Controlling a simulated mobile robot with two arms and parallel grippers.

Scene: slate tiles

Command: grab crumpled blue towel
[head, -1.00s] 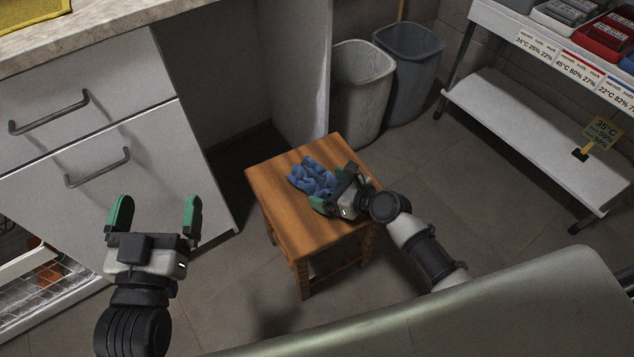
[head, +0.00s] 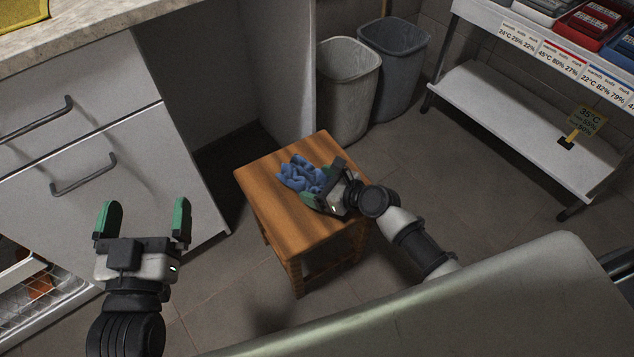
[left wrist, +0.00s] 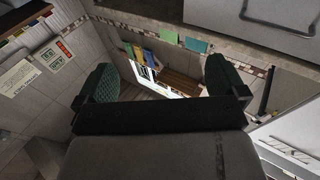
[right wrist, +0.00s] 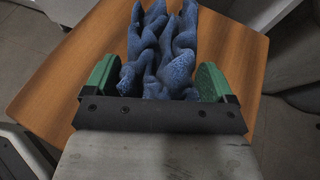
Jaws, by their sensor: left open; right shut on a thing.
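The crumpled blue towel (head: 299,172) lies bunched on the wooden stool (head: 262,196). It also shows in the right wrist view (right wrist: 165,50), with its near folds between the green fingers. My right gripper (head: 318,186) is at the towel's near right side, low over the stool top, and shut on the towel (right wrist: 160,84). Part of the towel is hidden behind this gripper in the head view. My left gripper (head: 142,220) is open and empty, in front of the white drawers and well left of the stool.
White drawers (head: 85,140) with dark handles stand at the left under a counter. Two bins (head: 347,90) stand behind the stool. A white shelf rack (head: 530,115) is at the right. Open tiled floor lies between stool and rack.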

